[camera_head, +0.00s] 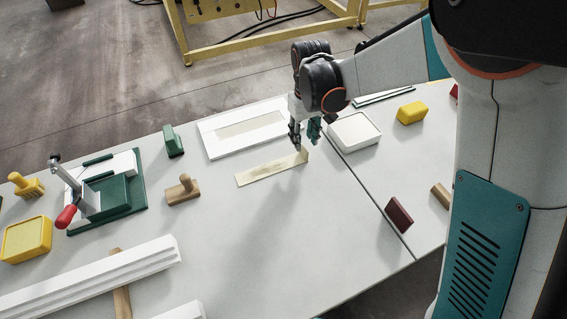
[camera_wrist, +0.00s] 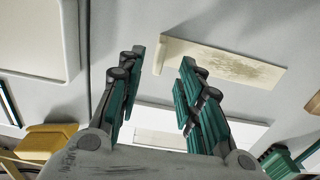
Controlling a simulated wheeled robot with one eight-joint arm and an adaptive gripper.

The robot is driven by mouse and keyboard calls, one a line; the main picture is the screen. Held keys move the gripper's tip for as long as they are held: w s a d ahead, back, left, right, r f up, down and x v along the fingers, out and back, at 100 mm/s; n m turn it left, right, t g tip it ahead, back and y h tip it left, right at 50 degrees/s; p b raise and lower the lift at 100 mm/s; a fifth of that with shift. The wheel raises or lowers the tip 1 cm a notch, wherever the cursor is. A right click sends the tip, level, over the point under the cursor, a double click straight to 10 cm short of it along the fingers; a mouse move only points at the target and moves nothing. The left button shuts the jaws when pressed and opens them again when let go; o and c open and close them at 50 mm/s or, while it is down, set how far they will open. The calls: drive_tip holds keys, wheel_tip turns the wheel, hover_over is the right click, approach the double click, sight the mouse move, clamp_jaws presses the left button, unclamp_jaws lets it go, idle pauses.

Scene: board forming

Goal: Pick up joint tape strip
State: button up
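The joint tape strip (camera_head: 268,170) is a thin, flat, pale beige strip on the grey table, in front of a white panel. It also shows in the wrist view (camera_wrist: 218,62), where its left end lies just beyond the gap between my fingertips. My gripper (camera_head: 304,135) is above the strip's right end in the head view. In the wrist view my gripper (camera_wrist: 163,62) has its two green-padded fingers spread apart with nothing between them. I cannot tell the exact height of the fingertips above the strip.
The white panel (camera_head: 212,143) with a beige inset lies behind the strip. A wooden-handled block (camera_head: 184,192) and a green clamp fixture (camera_head: 138,186) are at left. Table in front of the strip is clear.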

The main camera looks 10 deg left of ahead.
sight(304, 148)
drive_tip(key=f+b, duration=0.1)
drive_tip(key=f, duration=0.1)
drive_tip(key=f+b, duration=0.1)
drive_tip(key=f, duration=0.2)
drive_tip(key=shift+s+d, duration=0.15)
drive_tip(key=shift+d, duration=0.05)
drive_tip(key=shift+c, duration=0.5)
clamp_jaws()
